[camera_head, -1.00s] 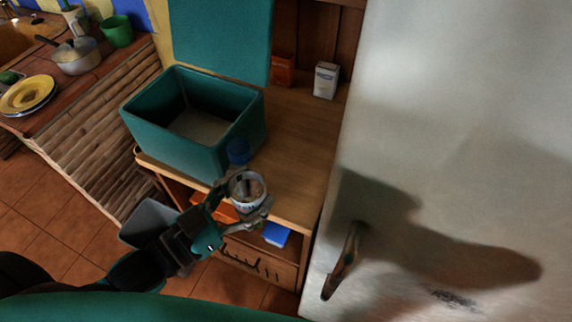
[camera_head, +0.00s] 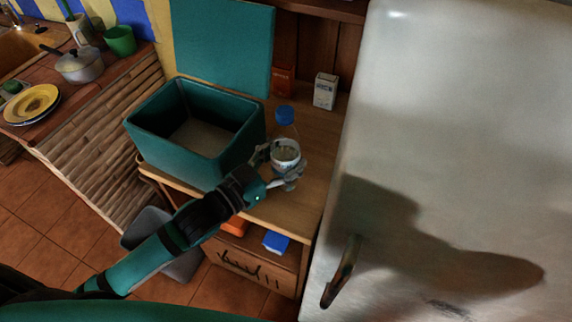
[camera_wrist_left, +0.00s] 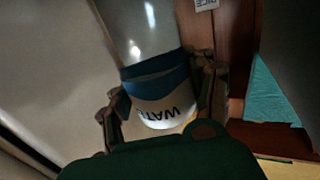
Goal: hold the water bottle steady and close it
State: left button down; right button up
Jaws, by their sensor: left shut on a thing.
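The water bottle (camera_head: 285,150) is clear with a blue cap (camera_head: 285,114) on top and a white label band. It stands roughly upright over the wooden counter, right of the teal box. My left gripper (camera_head: 283,168) is shut around its lower part. Whether the base touches the counter is hard to tell. In the left wrist view the bottle (camera_wrist_left: 160,90), with its blue and white label, sits between the two fingers; its top is out of frame. Whether the cap is tight cannot be seen. My right gripper is not in view.
An open teal box (camera_head: 190,168) stands just left of the bottle, with a teal panel (camera_head: 225,50) upright behind it. A white carton (camera_head: 325,92) and an orange-brown box (camera_head: 284,80) stand at the back. A large pale door (camera_head: 460,120) with a handle closes off the right.

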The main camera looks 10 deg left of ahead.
aim_at(286, 168)
pick_arm(q)
jog(key=shift+f, duration=1.7)
jog(key=shift+f, duration=0.1)
jog(key=c, duration=0.9)
grip_release()
jog(key=shift+f, duration=0.15)
jog(key=o, duration=0.4)
jog(key=shift+o, duration=0.5)
